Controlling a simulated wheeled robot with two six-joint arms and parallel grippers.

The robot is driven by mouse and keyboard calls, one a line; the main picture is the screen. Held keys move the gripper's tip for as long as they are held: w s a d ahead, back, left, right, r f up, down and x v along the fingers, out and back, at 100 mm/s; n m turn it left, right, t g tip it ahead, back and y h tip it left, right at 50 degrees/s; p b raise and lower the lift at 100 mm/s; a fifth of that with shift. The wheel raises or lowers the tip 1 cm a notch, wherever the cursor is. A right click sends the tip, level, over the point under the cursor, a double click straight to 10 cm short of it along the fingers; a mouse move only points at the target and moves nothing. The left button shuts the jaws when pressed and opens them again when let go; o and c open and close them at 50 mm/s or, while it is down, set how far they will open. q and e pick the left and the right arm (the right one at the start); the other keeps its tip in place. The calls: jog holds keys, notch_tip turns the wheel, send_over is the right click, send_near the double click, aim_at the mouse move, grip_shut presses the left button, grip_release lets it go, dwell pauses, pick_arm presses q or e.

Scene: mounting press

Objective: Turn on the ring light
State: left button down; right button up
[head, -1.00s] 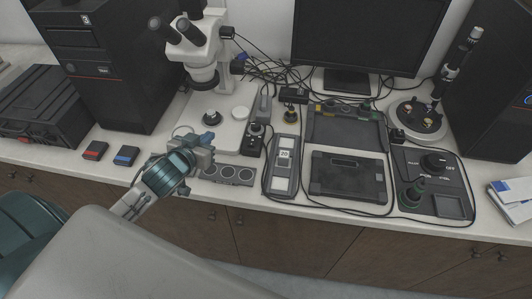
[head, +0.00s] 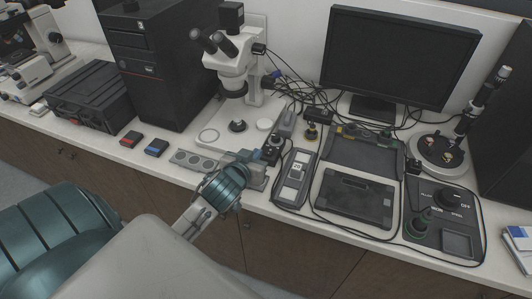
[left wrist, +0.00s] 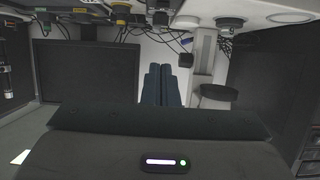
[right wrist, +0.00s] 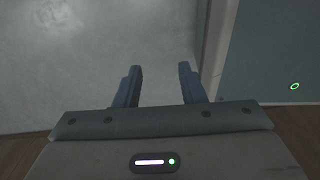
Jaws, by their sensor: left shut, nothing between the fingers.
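The microscope's dark ring light (head: 235,90) sits under its white head at the back, and I cannot tell whether it is lit. A small black box with a round knob (head: 272,149) stands at the right front corner of the white microscope base (head: 212,133); I cannot tell if it belongs to the light. My left gripper (head: 254,157) is at this box's left front side, shut and empty; whether it touches the box is unclear. Its closed fingers also show in the left wrist view (left wrist: 160,86). My right gripper (right wrist: 158,85) is open and empty, in the right wrist view only.
A grey strip with round sockets (head: 194,159) lies left of my left gripper. A long grey device (head: 295,179) and a dark tablet-like case (head: 355,198) lie to the right. Cables run behind, near the monitor (head: 398,55). Small red-ended and blue-ended boxes lie left.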

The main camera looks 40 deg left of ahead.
pick_arm(q)
jog(key=p, duration=0.2)
send_over(266, 154)
jog(key=s+d, duration=0.1)
jog(key=s, duration=0.1)
notch_tip(266, 154, down, 3)
jog(key=shift+w+f+p, duration=0.15)
jog(key=shift+f+p, duration=0.15)
jog(key=shift+f, duration=0.3)
jog(key=shift+w+f+p, duration=0.15)
jog(key=shift+f+p, duration=0.1)
jog(key=shift+f, duration=0.3)
jog(key=shift+s+f, duration=0.15)
jog(key=shift+f, duration=0.85)
